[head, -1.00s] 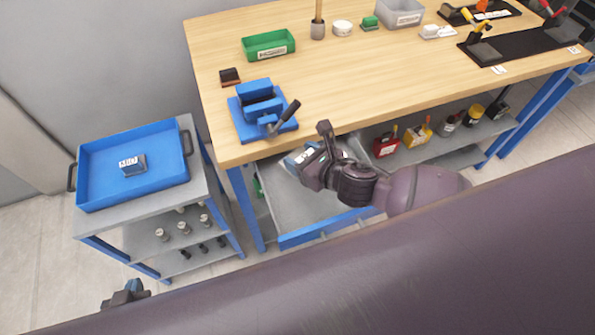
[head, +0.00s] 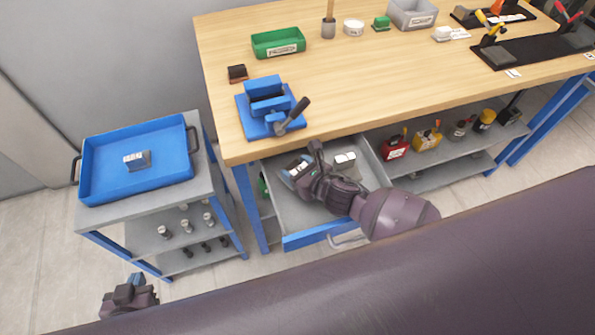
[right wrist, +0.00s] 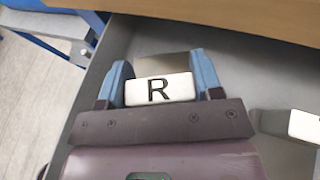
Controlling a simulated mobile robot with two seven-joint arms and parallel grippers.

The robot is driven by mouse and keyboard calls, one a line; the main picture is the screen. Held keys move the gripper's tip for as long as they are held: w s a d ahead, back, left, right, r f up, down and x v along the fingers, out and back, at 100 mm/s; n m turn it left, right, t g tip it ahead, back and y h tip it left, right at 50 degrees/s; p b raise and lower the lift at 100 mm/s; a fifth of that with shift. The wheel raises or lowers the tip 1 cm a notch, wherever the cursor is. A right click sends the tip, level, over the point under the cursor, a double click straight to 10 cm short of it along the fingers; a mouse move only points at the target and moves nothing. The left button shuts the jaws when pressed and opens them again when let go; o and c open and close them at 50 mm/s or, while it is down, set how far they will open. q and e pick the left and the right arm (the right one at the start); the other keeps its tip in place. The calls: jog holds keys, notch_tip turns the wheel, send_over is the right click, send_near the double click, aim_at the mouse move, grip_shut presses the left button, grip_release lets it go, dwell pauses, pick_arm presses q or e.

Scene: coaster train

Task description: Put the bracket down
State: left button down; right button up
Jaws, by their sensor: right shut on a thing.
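My right gripper (head: 294,172) is at the left part of the open grey drawer (head: 300,217). Its blue fingers are shut on a bracket with a white face marked R, seen between them in the right wrist view (right wrist: 158,90). I cannot tell whether the bracket touches the drawer floor. A second white-faced piece (head: 345,160) lies in the drawer to the right of the gripper, and its edge shows in the right wrist view (right wrist: 305,125). My left gripper (head: 136,280) is partly in view at the lower left, away from the bench; its opening is unclear.
The wooden bench top (head: 350,85) overhangs the drawer's back. A blue vise (head: 268,105) stands above it. A blue tray (head: 100,187) on the cart at left holds a small labelled grey block (head: 137,160). Red and yellow containers (head: 395,148) stand on the shelf at right.

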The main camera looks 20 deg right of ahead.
jog(key=shift+s+f, duration=0.1)
jog(key=shift+f, duration=0.5)
jog(key=shift+f, duration=0.1)
jog(key=o, duration=1.2)
jog(key=shift+s+d, duration=0.15)
jog(key=shift+s, duration=0.05)
jog(key=v, duration=0.7)
jog(key=shift+r, duration=0.2)
